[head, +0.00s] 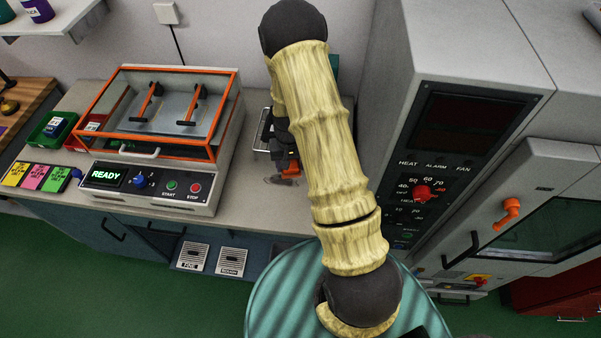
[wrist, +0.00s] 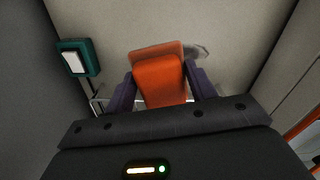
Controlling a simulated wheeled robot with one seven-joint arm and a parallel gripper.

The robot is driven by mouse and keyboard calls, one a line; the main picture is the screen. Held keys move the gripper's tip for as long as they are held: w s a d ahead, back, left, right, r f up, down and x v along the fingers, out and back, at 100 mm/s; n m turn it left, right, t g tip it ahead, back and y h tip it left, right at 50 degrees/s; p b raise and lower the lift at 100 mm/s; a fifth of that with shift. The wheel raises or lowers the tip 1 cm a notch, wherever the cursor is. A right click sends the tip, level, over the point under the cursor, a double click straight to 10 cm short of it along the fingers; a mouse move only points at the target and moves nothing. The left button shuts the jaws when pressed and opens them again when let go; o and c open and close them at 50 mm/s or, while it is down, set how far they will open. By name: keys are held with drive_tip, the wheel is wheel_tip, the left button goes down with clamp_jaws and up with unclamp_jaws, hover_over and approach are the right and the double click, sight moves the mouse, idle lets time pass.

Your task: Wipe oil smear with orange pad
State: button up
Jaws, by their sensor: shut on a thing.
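My gripper (wrist: 160,88) is shut on the orange pad (wrist: 158,68), with one dark finger on each side of it. In the head view the pad (head: 289,171) shows low beside my arm, at the counter surface or just above it; I cannot tell if it touches. A greyish smear (wrist: 198,51) shows on the pale surface just beyond and right of the pad in the wrist view. In the head view the smear (head: 283,181) lies right by the pad, which hides part of it.
An orange-framed test unit (head: 155,180) reading READY stands left on the counter (head: 248,200). A tall grey oven cabinet (head: 400,120) stands close on the right. A teal box (wrist: 78,58) with a white front shows left in the wrist view. The counter's front strip is clear.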

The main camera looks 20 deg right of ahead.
drive_tip(key=shift+d+f+m+b, duration=0.8)
drive_tip(key=shift+d+f+b, duration=0.4)
drive_tip(key=shift+d, duration=0.05)
drive_tip(key=shift+d+b, duration=0.3)
drive_tip(key=shift+d+r+m, duration=0.1)
drive_tip(key=shift+m, duration=0.2)
